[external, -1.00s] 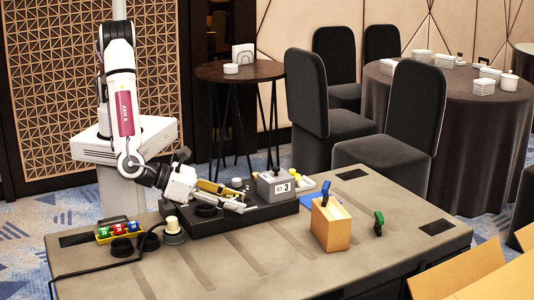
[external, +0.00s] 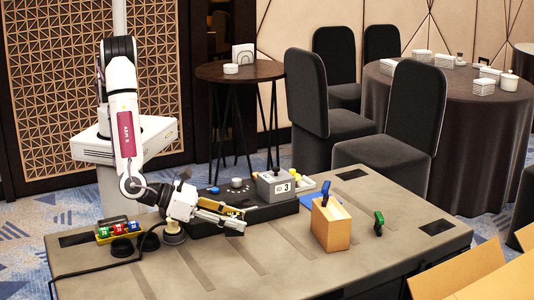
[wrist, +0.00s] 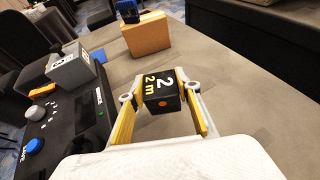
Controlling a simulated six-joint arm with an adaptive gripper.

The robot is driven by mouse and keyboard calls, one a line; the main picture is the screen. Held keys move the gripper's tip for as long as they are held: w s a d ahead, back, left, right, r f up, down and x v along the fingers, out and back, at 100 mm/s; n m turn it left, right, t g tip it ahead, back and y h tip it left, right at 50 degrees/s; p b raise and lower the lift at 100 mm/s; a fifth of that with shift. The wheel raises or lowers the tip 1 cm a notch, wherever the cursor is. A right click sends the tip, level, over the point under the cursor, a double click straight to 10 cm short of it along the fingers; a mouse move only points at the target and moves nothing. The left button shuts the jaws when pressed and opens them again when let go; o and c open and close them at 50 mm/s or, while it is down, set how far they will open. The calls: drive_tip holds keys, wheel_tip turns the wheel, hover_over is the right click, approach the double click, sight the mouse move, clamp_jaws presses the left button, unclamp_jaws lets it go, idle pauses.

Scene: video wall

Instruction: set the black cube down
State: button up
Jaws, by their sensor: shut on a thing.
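The black cube (wrist: 162,97), marked "2" and "2 m" with an orange dot on one side, sits between the fingertips in the wrist view. My gripper (wrist: 163,98) is shut on it, with one finger on each side. In the external view my gripper (external: 236,221) is low over the table, just in front of the black console. The cube is too small there to make out clearly. I cannot tell whether its underside touches the table.
A tan block (external: 331,228) and a green clip (external: 379,222) stand to the right. Colored blocks (external: 118,229) and a cable lie left. The table front is clear.

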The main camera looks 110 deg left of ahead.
drive_tip(key=shift+f, duration=0.95)
drive_tip(key=shift+f, duration=0.15)
drive_tip(key=shift+f, duration=1.75)
drive_tip(key=shift+f, duration=0.1)
drive_tip(key=o, duration=1.1)
drive_tip(key=shift+o, duration=0.2)
drive_tip(key=shift+s+r, duration=0.15)
drive_tip(key=shift+r, duration=0.05)
drive_tip(key=v, duration=1.1)
drive_tip(key=shift+s+d+r, duration=0.1)
drive_tip(key=shift+s+d, duration=0.1)
drive_tip(key=shift+s, duration=0.1)
